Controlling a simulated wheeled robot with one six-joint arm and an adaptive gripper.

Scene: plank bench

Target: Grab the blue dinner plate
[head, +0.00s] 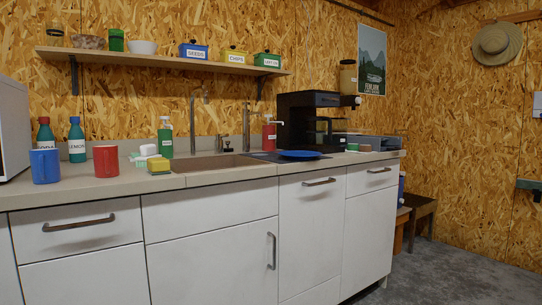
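The blue dinner plate (300,155) lies flat on the counter, right of the sink and in front of the black coffee machine. It sits close to the counter's front edge, and its rim faces me nearly edge-on. Nothing is seen on top of it. My gripper is not in view.
The counter (110,187) also holds a blue mug (45,166), a red mug (106,160), bottles, a yellow sponge (158,164) and a sink (215,162). The coffee machine (296,122) stands behind the plate. A red bottle (269,136) is left of it. Grey floor (455,277) is clear at right.

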